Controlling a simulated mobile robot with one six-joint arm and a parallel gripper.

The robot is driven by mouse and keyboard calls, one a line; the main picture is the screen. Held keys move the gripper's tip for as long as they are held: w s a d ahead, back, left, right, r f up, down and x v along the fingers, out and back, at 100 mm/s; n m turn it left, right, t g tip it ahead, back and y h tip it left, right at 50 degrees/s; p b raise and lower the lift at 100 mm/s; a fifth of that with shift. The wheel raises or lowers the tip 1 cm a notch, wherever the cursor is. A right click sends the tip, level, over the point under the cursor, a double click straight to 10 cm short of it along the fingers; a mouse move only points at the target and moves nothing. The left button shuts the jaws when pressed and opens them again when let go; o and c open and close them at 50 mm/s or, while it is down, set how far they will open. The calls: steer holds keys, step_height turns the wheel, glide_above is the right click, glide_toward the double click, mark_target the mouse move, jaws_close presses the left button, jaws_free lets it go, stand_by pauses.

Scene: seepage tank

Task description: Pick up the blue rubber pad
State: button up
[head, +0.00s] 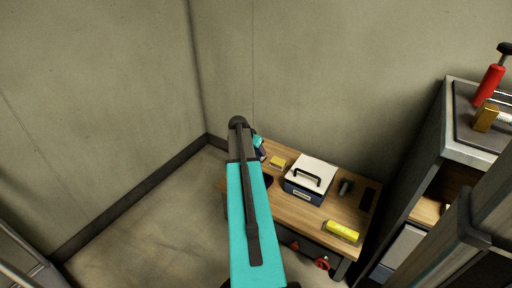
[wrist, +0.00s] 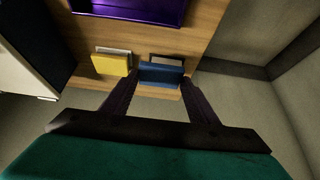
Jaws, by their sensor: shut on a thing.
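The blue rubber pad (wrist: 161,75) is a small blue block between the two dark fingers of my gripper (wrist: 158,86) in the wrist view. The fingers are shut on it, at the edge of the wooden table. A pale strip shows just behind the pad. I cannot tell whether the pad still touches the table. In the head view my arm reaches to the table's far left corner, and the gripper end is mostly hidden behind it.
A yellow block (head: 278,162) sits beside the pad on the wooden table (head: 300,214). A navy box with a white lid (head: 318,170) stands mid-table. A yellow item (head: 342,231) lies at the front. A dark shelf unit (head: 425,160) stands right; walls enclose the back corner.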

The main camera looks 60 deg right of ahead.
steer(key=s+a+r+p, duration=0.1)
steer(key=s+a, duration=0.3)
steer(key=a, duration=0.7)
steer(key=shift+a+p, duration=0.4)
steer(key=shift+p, duration=0.3)
steer(key=shift+r, duration=0.1)
steer(key=w+a+r+n+t+y, duration=0.15)
steer(key=w+a+r+n, duration=0.25)
steer(key=w+a+r, duration=0.55)
steer(key=w+a+r+n+t+y, duration=0.15)
steer(key=w+a+r+n, duration=0.3)
steer(key=w+a, duration=0.95)
steer(key=w+a+r+n+t+y, duration=0.1)
steer(key=w+a+r+n, duration=0.1)
steer(key=a, duration=0.8)
steer(key=w+a+r+n+t+y, duration=0.1)
steer(key=w+a+r+n, duration=0.2)
steer(key=a+r, duration=0.3)
steer(key=w+a+r+n+t+y, duration=0.1)
steer(key=w+a+r+n, duration=0.2)
steer(key=a, duration=1.1)
steer(key=shift+a+r+n, duration=0.2)
steer(key=shift+r+n, duration=0.55)
